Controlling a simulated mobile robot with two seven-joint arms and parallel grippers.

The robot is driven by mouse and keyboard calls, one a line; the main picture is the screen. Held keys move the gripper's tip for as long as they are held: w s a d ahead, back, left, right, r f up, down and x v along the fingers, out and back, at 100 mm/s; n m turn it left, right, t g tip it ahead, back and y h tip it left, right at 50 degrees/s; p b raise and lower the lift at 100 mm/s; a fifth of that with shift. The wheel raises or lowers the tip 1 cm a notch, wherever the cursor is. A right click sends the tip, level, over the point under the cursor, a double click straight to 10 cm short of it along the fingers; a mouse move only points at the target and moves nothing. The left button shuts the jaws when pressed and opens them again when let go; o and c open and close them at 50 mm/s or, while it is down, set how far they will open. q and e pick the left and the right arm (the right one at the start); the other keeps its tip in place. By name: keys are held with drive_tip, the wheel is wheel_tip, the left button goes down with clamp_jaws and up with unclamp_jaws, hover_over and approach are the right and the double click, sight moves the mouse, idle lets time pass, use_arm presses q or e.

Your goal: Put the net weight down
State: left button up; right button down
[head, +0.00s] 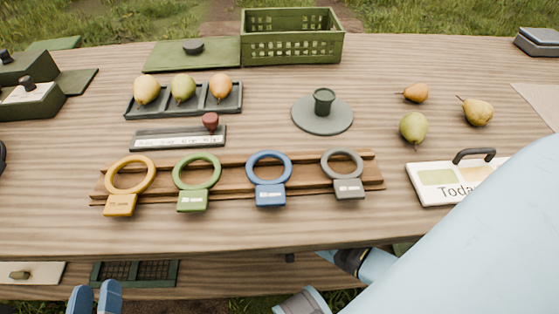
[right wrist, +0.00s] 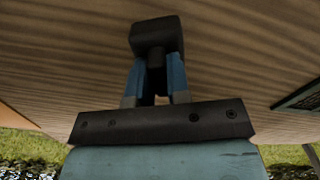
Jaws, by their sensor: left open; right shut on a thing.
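My right gripper (right wrist: 156,68) is shut on the net weight (right wrist: 155,36), a dark block with a narrower neck between the two blue fingers. The wood plank surface (right wrist: 60,55) fills the space behind it; I cannot tell whether the weight touches it. In the head view the right gripper is near the table's front edge, and the weight is not clearly seen there. My left gripper (head: 96,299) is open and empty at the lower left, in front of the table (head: 230,232).
A wooden rack (head: 230,172) holds several coloured ring tags. A pear tray (head: 184,112), a grey round base (head: 322,118), loose pears (head: 413,128) and a sign (head: 445,182) stand on the table. A green crate (head: 292,36) is at the back. A dark green grid panel (head: 135,273) lies on the lower shelf.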

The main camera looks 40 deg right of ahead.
wheel_tip(320, 180, down, 3)
drive_tip(key=shift+f+b, duration=0.2)
drive_tip(key=shift+b, duration=0.55)
use_arm(q)
drive_tip(key=r, duration=0.1)
drive_tip(key=d+r+t+h, duration=0.1)
drive_tip(key=r, duration=0.1)
drive_tip(key=shift+s, duration=0.1)
use_arm(e)
drive_tip(key=shift+r, duration=0.1)
drive_tip(key=c, duration=1.1)
unclamp_jaws()
